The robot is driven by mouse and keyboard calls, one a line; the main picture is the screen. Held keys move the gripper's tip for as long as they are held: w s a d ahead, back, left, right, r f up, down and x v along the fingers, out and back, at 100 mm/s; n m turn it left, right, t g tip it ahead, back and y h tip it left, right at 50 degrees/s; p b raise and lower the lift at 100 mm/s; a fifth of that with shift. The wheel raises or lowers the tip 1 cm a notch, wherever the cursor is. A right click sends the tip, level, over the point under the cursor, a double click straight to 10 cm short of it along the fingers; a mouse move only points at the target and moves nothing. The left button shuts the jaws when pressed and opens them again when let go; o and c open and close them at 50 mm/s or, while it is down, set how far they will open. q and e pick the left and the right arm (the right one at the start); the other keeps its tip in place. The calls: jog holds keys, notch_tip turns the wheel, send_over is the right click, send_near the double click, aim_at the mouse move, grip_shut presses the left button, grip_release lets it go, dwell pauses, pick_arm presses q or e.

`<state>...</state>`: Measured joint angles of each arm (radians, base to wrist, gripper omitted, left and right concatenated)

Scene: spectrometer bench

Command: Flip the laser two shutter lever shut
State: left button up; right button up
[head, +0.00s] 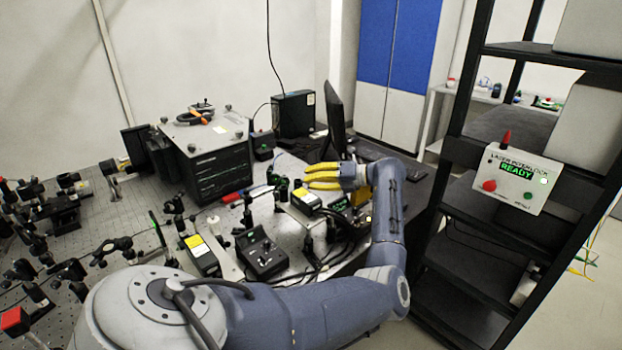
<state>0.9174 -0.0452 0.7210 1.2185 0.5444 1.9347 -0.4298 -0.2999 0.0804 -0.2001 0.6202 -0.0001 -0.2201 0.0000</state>
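Two black laser boxes with yellow and white labels stand on the bench, one left of centre (203,256) and one near the middle (304,201). I cannot tell which is laser two, and the shutter lever is too small to make out. My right gripper is not in view.
A black control box (261,254) with knobs stands between the laser boxes. A large black instrument (207,157) stands behind. Optic mounts crowd the left bench. A rack (462,130) at right carries an interlock panel (516,178) reading READY. Cables lie under my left arm.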

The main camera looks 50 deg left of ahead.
aim_at(302, 187)
pick_arm(q)
grip_shut()
jog(key=shift+s+r+n, duration=0.1)
jog(key=shift+r+n, duration=0.15)
jog(key=shift+n, duration=0.05)
dwell(0.4)
jog(key=shift+s+r+n+t+h, duration=0.35)
jog(key=shift+n+t, duration=0.25)
jog(key=shift+t, duration=0.2)
jog(key=shift+s+r+n+t+h, duration=0.45)
jog(key=shift+s+r+n+t, duration=0.15)
jog(key=shift+n+t, duration=0.45)
jog(key=shift+s+r+n+t, duration=0.2)
jog(key=shift+s+n+t, duration=0.6)
jog(key=shift+t, duration=0.45)
jog(key=shift+s+r+n+t, duration=0.1)
jog(key=shift+s+n+t, duration=0.5)
jog(key=shift+t, duration=0.3)
jog(key=shift+c, duration=1)
grip_release()
